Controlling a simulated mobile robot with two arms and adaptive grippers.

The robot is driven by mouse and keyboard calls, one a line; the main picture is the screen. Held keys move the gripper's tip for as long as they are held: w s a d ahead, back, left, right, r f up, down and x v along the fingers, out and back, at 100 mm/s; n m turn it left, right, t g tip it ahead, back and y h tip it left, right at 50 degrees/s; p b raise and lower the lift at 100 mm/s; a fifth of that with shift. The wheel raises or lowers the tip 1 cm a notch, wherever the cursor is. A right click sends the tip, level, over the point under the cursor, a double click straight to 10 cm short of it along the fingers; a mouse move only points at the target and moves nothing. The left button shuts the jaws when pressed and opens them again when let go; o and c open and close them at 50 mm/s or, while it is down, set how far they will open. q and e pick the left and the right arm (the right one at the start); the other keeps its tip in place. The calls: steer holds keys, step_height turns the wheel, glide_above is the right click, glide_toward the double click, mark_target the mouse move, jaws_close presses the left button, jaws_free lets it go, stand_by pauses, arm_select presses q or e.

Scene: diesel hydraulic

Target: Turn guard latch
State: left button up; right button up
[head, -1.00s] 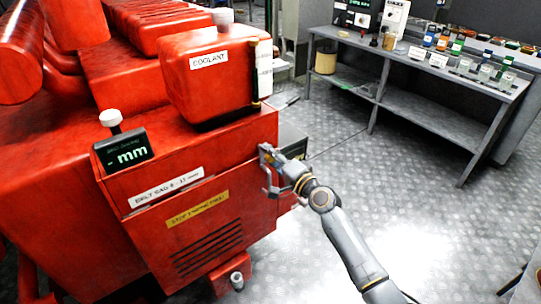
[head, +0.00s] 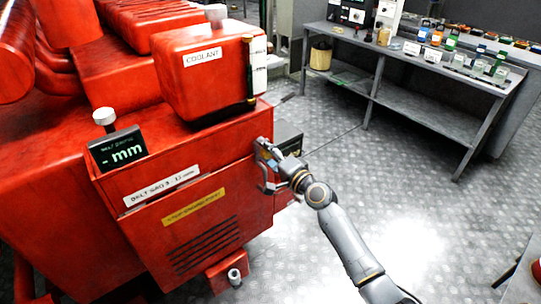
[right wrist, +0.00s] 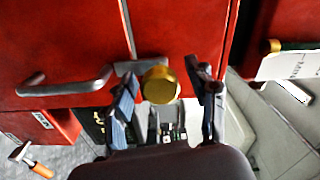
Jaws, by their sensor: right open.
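The guard is the red panel (head: 240,222) on the machine's front, with vent slots and a yellow label. A round brass knob (right wrist: 161,85), which looks like the latch, sits on a grey plate at the panel's edge in the right wrist view. My right gripper (head: 266,165) is at the panel's right edge in the head view. In the wrist view its open fingers stand on either side of the knob, and I cannot tell whether they touch it. The knob is hidden in the head view. My left gripper is not in view.
A grey bar handle (right wrist: 65,88) is left of the knob in the wrist view. A red coolant tank (head: 205,85) and a display (head: 118,150) sit on the machine. A grey workbench (head: 430,115) with small items stands at the back right. The floor between is clear.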

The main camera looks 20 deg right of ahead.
steer(key=v, duration=1.2)
steer(key=s+d+f+n+g+h, duration=0.15)
steer(key=s+f, duration=0.25)
steer(key=f, duration=0.8)
steer(key=s+f+n+g+h, duration=0.1)
steer(key=s+f+n+g, duration=0.2)
steer(key=f, duration=0.9)
steer(key=s+d+f+g+h, duration=0.1)
steer(key=s+f+g+h, duration=0.3)
steer(key=f, duration=0.8)
steer(key=s+a+f+n+g, duration=0.1)
steer(key=s+f+n+g, duration=0.1)
steer(key=s+f, duration=0.5)
steer(key=s+a+f+n+g, duration=0.1)
steer(key=s+f+n+g, duration=0.2)
steer(key=s, duration=1.6)
steer(key=s+f+n+g, duration=0.2)
steer(key=s+f+n, duration=0.2)
steer(key=s+f, duration=0.7)
steer(key=shift+s+a+n, duration=0.35)
steer(key=shift+s+a, duration=0.05)
steer(key=shift+s, duration=0.5)
steer(key=shift+g, duration=0.25)
steer(key=shift+c, duration=0.2)
